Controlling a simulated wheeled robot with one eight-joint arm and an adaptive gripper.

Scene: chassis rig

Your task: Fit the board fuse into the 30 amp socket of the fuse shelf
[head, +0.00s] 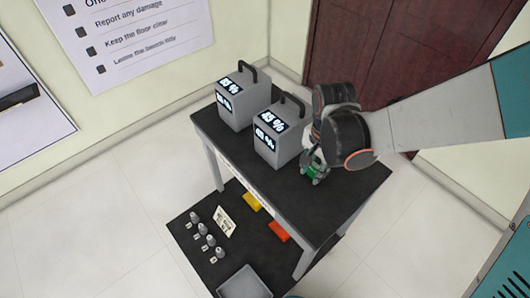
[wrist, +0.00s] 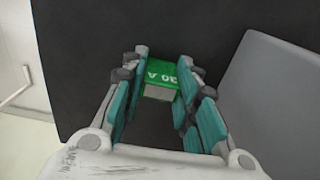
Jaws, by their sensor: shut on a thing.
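The board fuse is a green block marked "30 A" (wrist: 160,78), seen between the fingers in the wrist view. My gripper (wrist: 160,85) is shut on it, with a finger on each side. In the head view the green fuse (head: 314,171) shows at the tip of my gripper (head: 313,166), over the right part of the black table top. I cannot tell whether the fuse touches the table. I cannot make out the fuse shelf or its 30 amp socket for certain; a pale strip with small marks (head: 236,170) runs along the table's front edge.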

